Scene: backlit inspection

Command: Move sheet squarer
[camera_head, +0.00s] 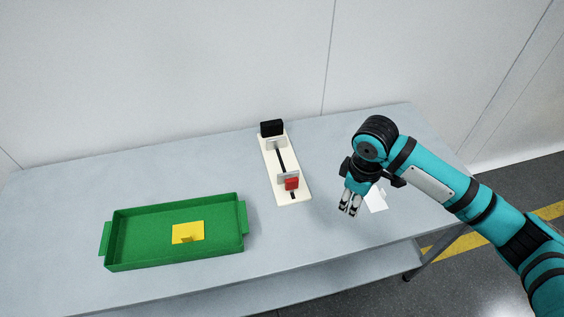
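A white sheet (377,199) lies on the table at the right, partly hidden behind my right gripper and arm. A yellow square piece (188,232) lies in the green tray (125,264), with a small raised yellow part on it. A device with a long cream base (293,198) stands mid-table. My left gripper is out of view.
The grey table (70,200) has free room between the tray and the device and along its back. A white panelled wall (200,80) stands behind it. The table's front edge is close to the tray and to my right gripper.

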